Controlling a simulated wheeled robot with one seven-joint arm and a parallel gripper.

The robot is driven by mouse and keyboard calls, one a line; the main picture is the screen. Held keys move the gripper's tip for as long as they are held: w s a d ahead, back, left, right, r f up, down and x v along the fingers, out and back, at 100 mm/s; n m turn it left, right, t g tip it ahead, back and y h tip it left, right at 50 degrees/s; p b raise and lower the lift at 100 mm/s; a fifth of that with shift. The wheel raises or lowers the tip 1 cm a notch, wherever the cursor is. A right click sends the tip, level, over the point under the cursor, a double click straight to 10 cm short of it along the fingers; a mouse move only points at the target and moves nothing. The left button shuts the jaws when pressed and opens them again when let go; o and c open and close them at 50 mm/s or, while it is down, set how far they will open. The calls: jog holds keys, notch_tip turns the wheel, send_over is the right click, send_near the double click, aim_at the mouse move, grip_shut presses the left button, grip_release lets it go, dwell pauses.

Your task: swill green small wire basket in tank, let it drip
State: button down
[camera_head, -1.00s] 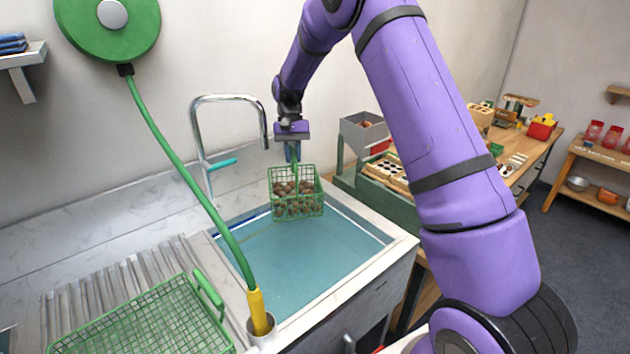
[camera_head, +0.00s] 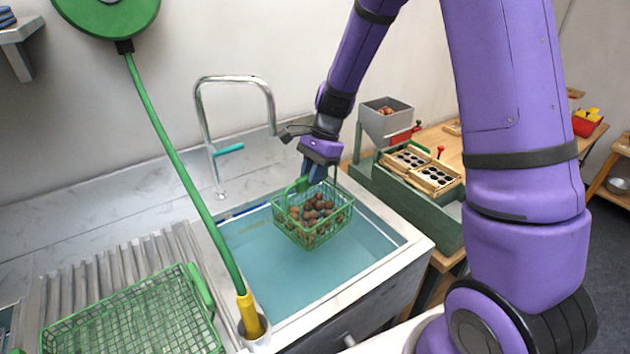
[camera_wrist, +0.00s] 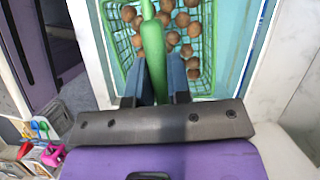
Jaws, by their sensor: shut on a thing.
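The green small wire basket (camera_head: 313,215) holds several brown chestnuts (camera_head: 318,208) and hangs over the tank (camera_head: 290,262), which is filled with blue-green water. My gripper (camera_head: 314,180) is shut on the basket's green handle. The wrist view shows the handle (camera_wrist: 153,50) between my two fingers (camera_wrist: 156,88) and the chestnuts (camera_wrist: 175,38) below it. The basket is slightly tilted and sits near the tank's back right part. I cannot tell whether its bottom touches the water.
A chrome tap (camera_head: 236,80) arches over the tank's back left. A larger green wire basket (camera_head: 135,318) lies on the ribbed drainboard (camera_head: 60,285). A green hose with a yellow nozzle (camera_head: 249,315) stands at the tank's front left corner. A green sorting machine (camera_head: 405,205) stands right of the tank.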

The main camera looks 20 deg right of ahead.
jog(key=shift+m+t, duration=0.4)
jog(key=shift+m, duration=0.5)
jog(key=shift+s+a+f, duration=0.1)
jog(key=shift+s+f, duration=0.3)
jog(key=shift+f, duration=2.5)
jog(key=shift+s+a+f, duration=0.1)
jog(key=shift+s+f, duration=0.35)
jog(key=shift+f, duration=2.4)
jog(key=shift+s+f, duration=0.4)
jog(key=shift+f, duration=2.5)
jog(key=shift+d, duration=0.1)
jog(key=shift+w+d, duration=0.2)
jog(key=shift+d, duration=0.65)
jog(key=shift+a, duration=0.1)
jog(key=shift+s+a, duration=0.2)
jog(key=shift+a, duration=0.7)
jog(key=shift+d, duration=0.2)
